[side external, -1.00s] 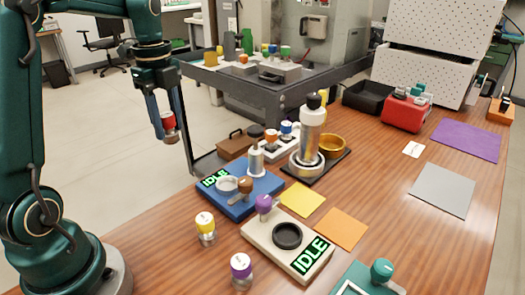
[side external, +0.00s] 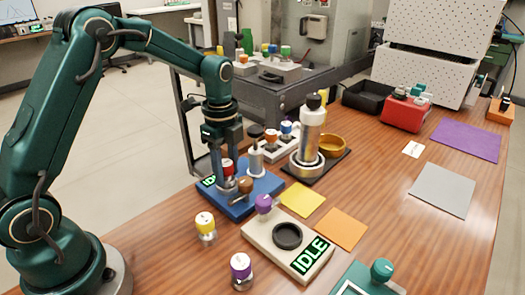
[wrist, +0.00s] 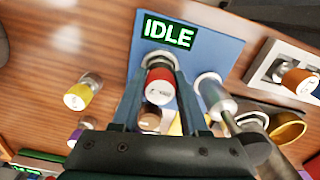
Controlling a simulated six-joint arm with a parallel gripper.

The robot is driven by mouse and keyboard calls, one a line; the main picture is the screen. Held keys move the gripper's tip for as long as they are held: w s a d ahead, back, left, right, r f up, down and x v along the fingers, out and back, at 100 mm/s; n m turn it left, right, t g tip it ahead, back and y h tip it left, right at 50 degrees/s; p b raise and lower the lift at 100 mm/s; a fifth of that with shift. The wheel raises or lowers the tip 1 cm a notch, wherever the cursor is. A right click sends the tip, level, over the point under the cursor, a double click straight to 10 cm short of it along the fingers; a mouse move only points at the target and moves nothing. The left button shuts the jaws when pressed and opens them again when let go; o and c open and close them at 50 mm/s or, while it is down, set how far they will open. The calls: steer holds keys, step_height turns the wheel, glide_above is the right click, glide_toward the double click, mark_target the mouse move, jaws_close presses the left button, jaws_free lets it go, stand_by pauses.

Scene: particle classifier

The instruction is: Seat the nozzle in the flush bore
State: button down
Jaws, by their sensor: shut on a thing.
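My gripper (side external: 227,178) is shut on a red-capped vial (side external: 227,166). It holds the vial upright at the pale ring of the blue station; the vial and gripper hide most of that ring in the side view. The wrist view shows the red cap (wrist: 158,88) between the fingers and the ring (wrist: 157,59) just beyond it. I cannot tell whether the vial touches the ring. The blue station (side external: 240,205) carries a brown knob (side external: 245,185) and an IDLE display (wrist: 169,30). A grey metal cylinder with a dark top, perhaps the nozzle (side external: 256,160), stands at its back corner.
A cream station (side external: 262,233) with a black ring and purple knob stands in front. Yellow-capped (side external: 205,226) and purple-capped (side external: 241,270) vials stand on the table. A tall silver bottle (side external: 312,125) is behind right. Yellow and orange mats lie right of the stations.

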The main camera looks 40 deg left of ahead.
steer(key=shift+f, duration=0.25)
steer(key=shift+f, duration=0.15)
steer(key=shift+c, duration=2.1)
jaws_free()
